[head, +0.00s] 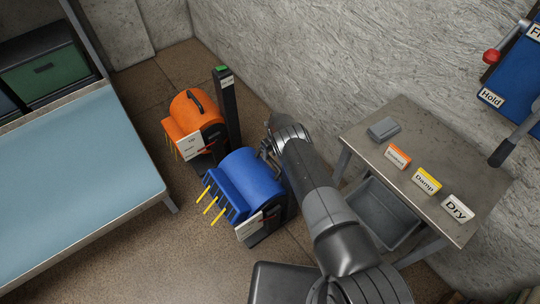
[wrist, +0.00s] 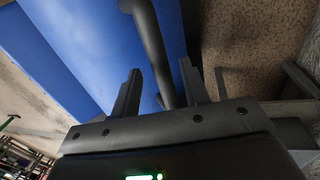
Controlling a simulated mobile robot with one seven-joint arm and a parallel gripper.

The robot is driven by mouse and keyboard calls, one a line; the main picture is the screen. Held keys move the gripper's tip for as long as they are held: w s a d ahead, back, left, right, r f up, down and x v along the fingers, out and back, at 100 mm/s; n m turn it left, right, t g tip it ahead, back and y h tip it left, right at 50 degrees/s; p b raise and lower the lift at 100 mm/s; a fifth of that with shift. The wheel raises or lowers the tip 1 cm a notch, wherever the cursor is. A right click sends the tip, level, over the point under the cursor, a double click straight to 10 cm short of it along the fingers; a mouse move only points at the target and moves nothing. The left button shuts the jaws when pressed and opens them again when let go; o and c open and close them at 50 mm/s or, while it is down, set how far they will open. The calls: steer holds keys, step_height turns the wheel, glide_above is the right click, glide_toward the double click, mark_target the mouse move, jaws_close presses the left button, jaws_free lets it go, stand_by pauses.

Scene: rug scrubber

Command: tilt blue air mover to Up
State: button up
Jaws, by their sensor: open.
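The blue air mover (head: 250,177) stands on the brown floor in the middle of the head view, with yellow prongs at its front and a white label plate low on its front right. My gripper (head: 266,150) is at its back right edge, partly hidden by my arm. In the wrist view my gripper (wrist: 161,68) is open, its two fingers apart. A dark curved handle bar (wrist: 147,35) runs between the fingers alongside the blue body (wrist: 85,45). I cannot tell whether the fingers touch the bar. The label's small text is unreadable.
An orange air mover (head: 188,108) and a black post (head: 229,115) stand just behind. A light-blue-topped table (head: 70,180) is at left. At right, a grey table (head: 440,150) bears small label blocks, above a grey bin (head: 385,222). A blue wall panel (head: 515,75) has levers.

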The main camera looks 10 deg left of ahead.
step_height(320, 180, up, 10)
steer(key=w+d, duration=0.1)
steer(key=shift+w+d+f, duration=0.15)
steer(key=shift+d, duration=0.05)
stand_by(0.6)
steer(key=w+d+r+n+t, duration=0.1)
steer(key=d+r+n, duration=0.2)
steer(key=r, duration=0.9)
steer(key=w+d+r+n+t, duration=0.1)
steer(key=w+d+r+n, duration=0.15)
steer(key=r, duration=1.05)
steer(key=s+d+r+n+t, duration=0.1)
steer(key=s+d+r+n, duration=0.3)
steer(key=r, duration=0.6)
steer(key=s+d+r+n, duration=0.2)
steer(key=s+d+r, duration=0.25)
steer(key=r, duration=0.65)
steer(key=s+d+r+n+t, duration=0.1)
steer(key=s+d+r+n, duration=0.25)
steer(key=s+r, duration=0.4)
steer(key=s+d+r+n+t, duration=0.1)
steer(key=s+d+r+n, duration=0.3)
steer(key=s, duration=0.7)
steer(key=s+d+n+t+h, duration=0.1)
steer(key=s+n, duration=0.7)
steer(key=s, duration=1.1)
steer(key=shift+d+t+h, duration=0.3)
steer(key=shift+d+t, duration=0.3)
steer(key=shift+d, duration=0.5)
